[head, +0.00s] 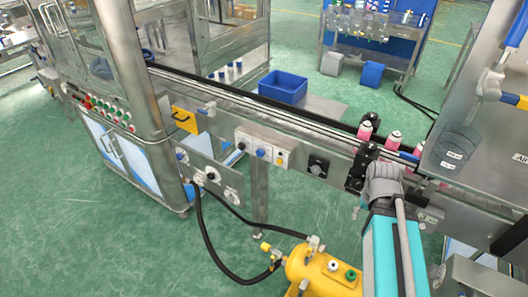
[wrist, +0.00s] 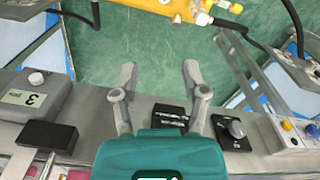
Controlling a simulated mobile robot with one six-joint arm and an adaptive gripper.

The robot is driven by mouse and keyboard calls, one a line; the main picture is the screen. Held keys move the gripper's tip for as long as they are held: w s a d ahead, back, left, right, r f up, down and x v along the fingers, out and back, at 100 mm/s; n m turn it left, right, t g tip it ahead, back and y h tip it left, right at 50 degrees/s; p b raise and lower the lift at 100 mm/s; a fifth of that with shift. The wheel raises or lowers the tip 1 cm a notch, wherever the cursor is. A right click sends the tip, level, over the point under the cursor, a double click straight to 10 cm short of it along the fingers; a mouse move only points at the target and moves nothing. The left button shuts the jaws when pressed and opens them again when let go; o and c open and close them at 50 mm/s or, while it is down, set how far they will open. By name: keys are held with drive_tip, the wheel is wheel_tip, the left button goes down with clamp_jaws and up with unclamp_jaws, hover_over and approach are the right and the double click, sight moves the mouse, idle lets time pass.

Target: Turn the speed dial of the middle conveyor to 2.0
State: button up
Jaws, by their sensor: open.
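A speed dial (head: 318,167), a dark round knob on a black square plate, sits on the front side rail of the middle conveyor (head: 265,112). The dial also shows in the wrist view (wrist: 236,129), right of my gripper, with a grey knob. Its scale and setting are too small to read. My gripper (wrist: 159,75) is open and empty, its two grey fingers spread over the rail edge and green floor, apart from the dial. In the head view my arm hides the fingers.
A control box (head: 264,149) with knobs and buttons sits left of the dial. Pink cans (head: 393,141) stand on the conveyor near my arm. A yellow tank (head: 318,272) with black hoses stands on the floor below. A grey display box (wrist: 28,95) is left of my gripper.

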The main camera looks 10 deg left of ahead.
drive_tip(key=shift+a, duration=0.15)
drive_tip(key=o, duration=0.3)
drive_tip(key=shift+w, duration=0.1)
drive_tip(key=shift+o, duration=0.5)
drive_tip(key=shift+w+a+f, duration=0.1)
drive_tip(key=shift+a+f, duration=0.05)
drive_tip(key=shift+f, duration=0.05)
drive_tip(key=w+a+f+n+t+h+b, duration=0.35)
drive_tip(key=w+a+n+b, duration=0.2)
drive_tip(key=a+b, duration=0.2)
drive_tip(key=w+a+f+n+t+h+b, duration=0.3)
drive_tip(key=w+a+n+t+h+b, duration=0.15)
drive_tip(key=w+a+b, duration=0.35)
drive_tip(key=s+a+r+n+t+y+b, duration=0.1)
drive_tip(key=a+n+t+b, duration=0.3)
drive_tip(key=a, duration=1)
drive_tip(key=s+a+r+n+t+y+b, duration=0.1)
drive_tip(key=a+n+t+b, duration=0.3)
drive_tip(key=a, duration=0.9)
drive_tip(key=shift+s+a+n+t, duration=0.35)
drive_tip(key=shift+n+t, duration=0.25)
drive_tip(key=shift+n, duration=0.6)
